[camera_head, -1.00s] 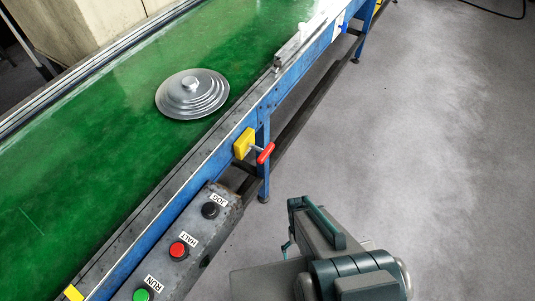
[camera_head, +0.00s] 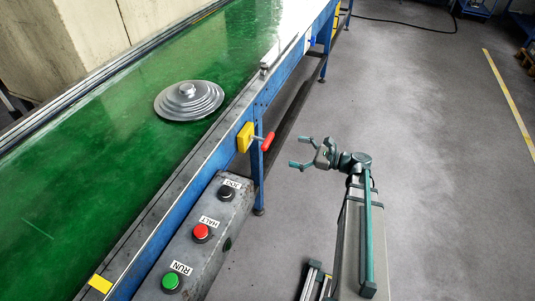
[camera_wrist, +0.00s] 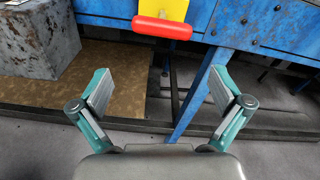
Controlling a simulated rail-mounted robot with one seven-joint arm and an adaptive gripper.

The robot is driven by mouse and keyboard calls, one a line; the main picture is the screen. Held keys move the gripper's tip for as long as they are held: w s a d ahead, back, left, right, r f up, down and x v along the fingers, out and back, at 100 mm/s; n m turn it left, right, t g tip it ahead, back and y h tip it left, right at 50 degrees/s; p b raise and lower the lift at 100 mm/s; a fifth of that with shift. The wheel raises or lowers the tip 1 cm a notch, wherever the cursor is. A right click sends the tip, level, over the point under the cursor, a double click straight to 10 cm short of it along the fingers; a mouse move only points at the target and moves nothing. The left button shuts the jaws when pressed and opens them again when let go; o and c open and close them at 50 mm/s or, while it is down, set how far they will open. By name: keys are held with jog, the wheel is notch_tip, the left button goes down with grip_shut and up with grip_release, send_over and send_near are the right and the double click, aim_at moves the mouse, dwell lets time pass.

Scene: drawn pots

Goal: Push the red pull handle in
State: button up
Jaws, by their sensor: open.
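The red pull handle (camera_head: 268,142) sticks out from a yellow mounting block (camera_head: 245,137) on the blue side of the conveyor, on a short rod. In the wrist view the red handle (camera_wrist: 162,28) lies level near the top centre, in front of the yellow plate (camera_wrist: 165,9). My gripper (camera_head: 298,153) is to the right of the handle in the head view, open and empty, with its fingers pointing toward the conveyor. In the wrist view my gripper (camera_wrist: 158,92) has its fingers wide apart below the handle, touching nothing.
A grey control box with a green RUN button (camera_head: 172,282), a red HALT button (camera_head: 201,231) and a black button (camera_head: 227,193) stands left of the handle. A stepped metal disc (camera_head: 189,100) lies on the green belt (camera_head: 110,140).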

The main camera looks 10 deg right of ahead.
aim_at(271, 141)
jog(key=w+a, duration=0.2)
jog(key=a, duration=0.1)
jog(key=w+a+r+m+p, duration=0.1)
jog(key=w+a, duration=0.1)
jog(key=a, duration=0.1)
jog(key=w+a+m+p, duration=0.1)
jog(key=w+a, duration=0.1)
jog(key=a, duration=0.1)
jog(key=shift+w+r+t+y, duration=0.2)
jog(key=shift+t+y, duration=0.1)
jog(key=shift+y, duration=0.1)
jog(key=shift+c, duration=0.2)
